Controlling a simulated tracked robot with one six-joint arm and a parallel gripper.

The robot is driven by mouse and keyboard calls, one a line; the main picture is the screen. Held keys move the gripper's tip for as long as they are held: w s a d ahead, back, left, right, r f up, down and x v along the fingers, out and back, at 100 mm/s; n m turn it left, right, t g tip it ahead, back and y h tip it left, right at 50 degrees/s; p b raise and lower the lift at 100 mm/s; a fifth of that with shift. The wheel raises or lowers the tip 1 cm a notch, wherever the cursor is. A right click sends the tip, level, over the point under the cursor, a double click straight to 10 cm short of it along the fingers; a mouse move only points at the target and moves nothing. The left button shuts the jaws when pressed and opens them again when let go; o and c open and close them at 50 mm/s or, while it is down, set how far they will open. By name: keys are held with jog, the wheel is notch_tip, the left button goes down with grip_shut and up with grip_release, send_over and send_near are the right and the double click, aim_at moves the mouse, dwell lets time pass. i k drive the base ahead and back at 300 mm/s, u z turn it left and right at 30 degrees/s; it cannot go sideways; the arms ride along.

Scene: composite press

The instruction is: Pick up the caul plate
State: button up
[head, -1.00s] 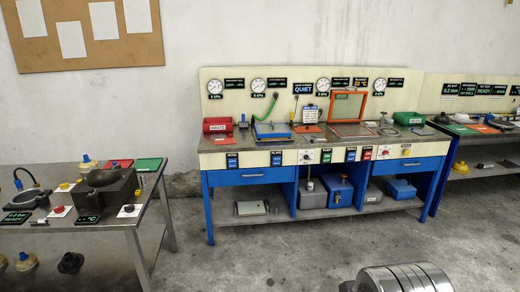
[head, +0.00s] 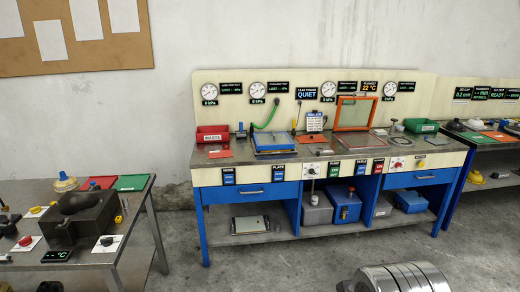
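A flat, pale grey plate with darker ends, which looks like the caul plate (head: 250,224), lies on the lower shelf of the blue-legged bench, under the left drawer. It lies flat and nothing covers it. My gripper is not in view. Only a ribbed metal part of my own body shows at the bottom right of the head view.
The bench top (head: 228,161) carries a red waste bin (head: 211,134), a blue press-like unit (head: 274,143), an orange frame (head: 356,113) and a green bin (head: 421,126). Boxes share the lower shelf. A side table (head: 133,203) stands left. The floor (head: 290,262) ahead is clear.

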aim_at(322, 149)
jog(key=z, duration=0.05)
jog(key=i, duration=3.3)
jog(key=u, duration=0.1)
